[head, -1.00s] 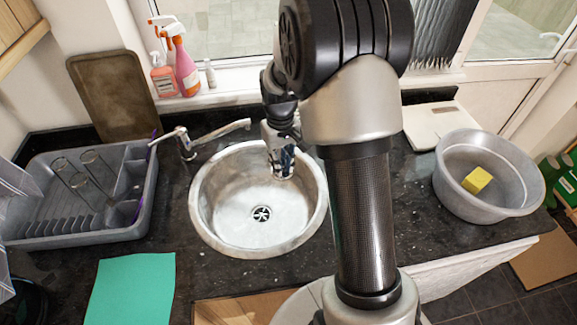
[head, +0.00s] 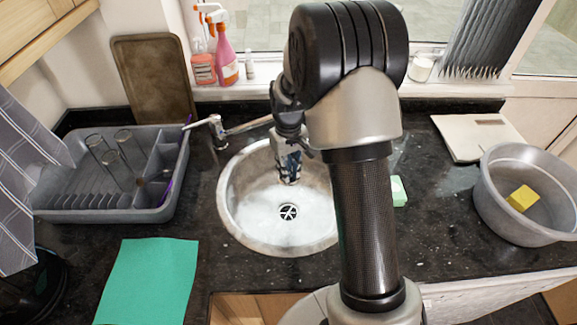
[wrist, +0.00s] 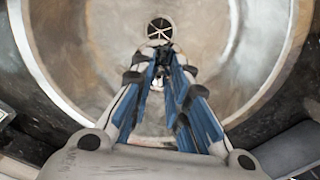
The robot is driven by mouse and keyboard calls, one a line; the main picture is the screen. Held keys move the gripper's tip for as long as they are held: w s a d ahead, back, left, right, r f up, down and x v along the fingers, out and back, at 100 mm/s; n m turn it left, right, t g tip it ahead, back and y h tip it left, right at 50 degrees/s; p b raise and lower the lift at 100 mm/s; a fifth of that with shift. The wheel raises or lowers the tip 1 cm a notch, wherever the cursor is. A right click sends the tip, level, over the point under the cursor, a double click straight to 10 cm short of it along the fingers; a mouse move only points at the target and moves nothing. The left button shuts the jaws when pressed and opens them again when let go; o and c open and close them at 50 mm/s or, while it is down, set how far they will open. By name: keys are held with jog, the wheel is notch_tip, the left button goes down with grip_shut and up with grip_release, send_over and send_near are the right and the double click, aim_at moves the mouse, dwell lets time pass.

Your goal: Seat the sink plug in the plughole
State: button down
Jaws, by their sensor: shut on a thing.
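The round steel sink (head: 240,215) is set in the dark worktop, with the dark, cross-barred plughole (head: 288,212) in its floor. The plughole also shows in the wrist view (wrist: 159,29), just beyond my fingertips, and looks uncovered. My gripper (head: 289,180) points down into the sink, just behind the plughole in the head view. In the wrist view its blue-padded fingers (wrist: 163,68) are shut on a small, mostly hidden thing, dark at the tips, which I take for the sink plug (wrist: 165,54). Its height above the sink floor is hard to tell.
The tap (head: 220,130) reaches over the sink's back left rim. A grey dish rack (head: 75,205) with glasses stands left, a green cloth (head: 150,280) in front. A pale green block (head: 398,191) and a grey basin (head: 500,215) with a yellow sponge (head: 522,198) lie right.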

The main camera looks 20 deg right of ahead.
notch_tip(320, 180, down, 7)
jog(key=b, duration=0.4)
jog(key=shift+r, duration=0.15)
jog(key=c, duration=1.5)
grip_release()
jog(key=shift+o, duration=0.2)
notch_tip(320, 180, up, 7)
jog(key=p, duration=0.5)
